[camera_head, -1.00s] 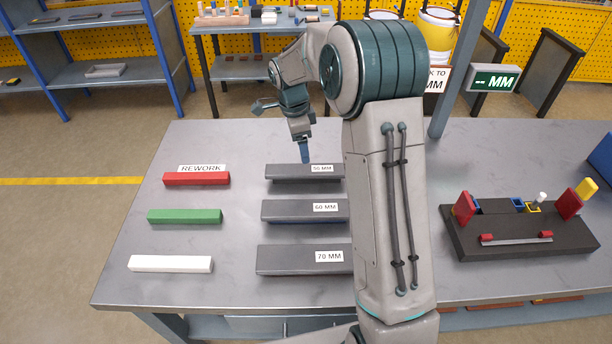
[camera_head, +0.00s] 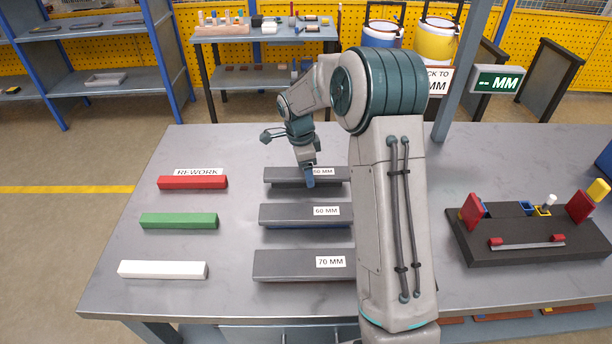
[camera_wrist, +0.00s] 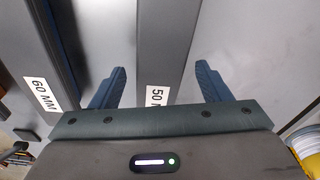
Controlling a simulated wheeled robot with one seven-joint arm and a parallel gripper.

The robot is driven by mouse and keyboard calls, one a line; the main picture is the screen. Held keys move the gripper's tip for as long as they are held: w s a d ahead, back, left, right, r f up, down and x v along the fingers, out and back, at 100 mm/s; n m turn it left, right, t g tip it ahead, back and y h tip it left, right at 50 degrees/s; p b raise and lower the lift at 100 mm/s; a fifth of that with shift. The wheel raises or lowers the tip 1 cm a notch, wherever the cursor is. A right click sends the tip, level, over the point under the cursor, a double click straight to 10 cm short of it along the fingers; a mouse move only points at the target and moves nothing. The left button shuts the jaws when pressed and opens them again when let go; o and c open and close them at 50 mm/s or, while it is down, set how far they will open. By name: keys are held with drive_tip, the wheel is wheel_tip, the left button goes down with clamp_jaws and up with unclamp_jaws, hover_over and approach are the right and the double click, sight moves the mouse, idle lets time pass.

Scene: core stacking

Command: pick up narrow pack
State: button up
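The pack labelled 50 MM (camera_head: 283,177), the narrow one by its label, is a dark grey bar at the back of a row of three on the metal table. It also shows in the wrist view (camera_wrist: 163,50), with its label low between the fingers. My gripper (camera_head: 309,180) is over this bar near its label. In the wrist view my gripper (camera_wrist: 160,85) is open, one blue finger to each side of the bar, with nothing held. I cannot tell whether the fingertips are below the bar's top.
The 60 MM bar (camera_head: 285,215) and 70 MM bar (camera_head: 285,265) lie nearer on the table. Red (camera_head: 192,182), green (camera_head: 178,221) and white (camera_head: 162,270) bars lie at left. A dark fixture (camera_head: 530,242) stands at right. Bare table separates the bars.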

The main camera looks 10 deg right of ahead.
drive_tip(key=c, duration=1.3)
drive_tip(key=shift+o, duration=0.2)
